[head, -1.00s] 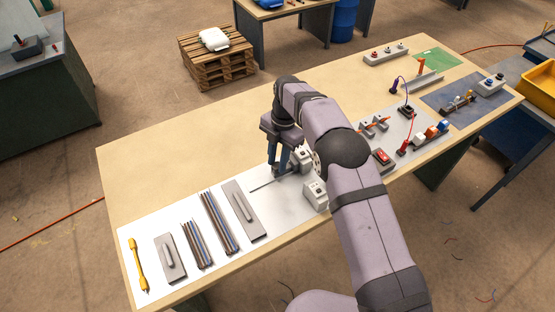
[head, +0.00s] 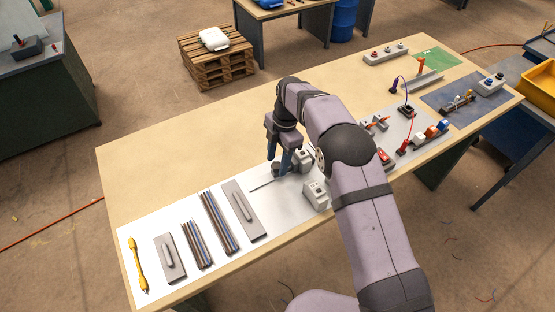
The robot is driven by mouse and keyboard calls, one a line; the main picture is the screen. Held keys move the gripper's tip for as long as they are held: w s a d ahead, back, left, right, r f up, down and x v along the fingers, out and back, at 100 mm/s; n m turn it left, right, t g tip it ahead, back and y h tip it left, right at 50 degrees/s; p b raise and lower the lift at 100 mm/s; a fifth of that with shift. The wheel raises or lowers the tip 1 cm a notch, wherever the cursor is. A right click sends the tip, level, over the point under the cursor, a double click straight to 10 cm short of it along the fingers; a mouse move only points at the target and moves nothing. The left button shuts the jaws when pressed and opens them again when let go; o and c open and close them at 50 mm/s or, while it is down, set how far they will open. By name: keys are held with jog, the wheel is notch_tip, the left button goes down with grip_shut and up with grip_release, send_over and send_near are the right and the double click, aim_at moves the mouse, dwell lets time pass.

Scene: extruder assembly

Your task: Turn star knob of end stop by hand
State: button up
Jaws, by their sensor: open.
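My gripper (head: 277,162) points down over the white strip near the middle of the table, with its blue fingers apart. A small dark part (head: 276,169), which looks like the star knob of the end stop, shows at the fingertips. The fingers are beside or just above it; contact cannot be made out. A thin dark rod (head: 262,186) lies to its lower left. A light grey block with a dark top (head: 302,157) stands just right of the fingers. The rest of the end stop is small and partly hidden by my gripper and arm.
A second grey block (head: 315,194) stands close by at the lower right. Left are a flat grey plate with a handle (head: 241,210), bundled rods (head: 219,222) and a yellow tool (head: 138,264). Cables and small devices crowd the right. The table behind my gripper is bare.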

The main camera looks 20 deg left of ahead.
jog(key=shift+r+p, duration=1.95)
jog(key=shift+r, duration=1.05)
notch_tip(320, 180, up, 7)
jog(key=b, duration=0.2)
jog(key=shift+w+d+r+b, duration=0.15)
jog(key=shift+w+d+b, duration=0.2)
jog(key=shift+w, duration=0.1)
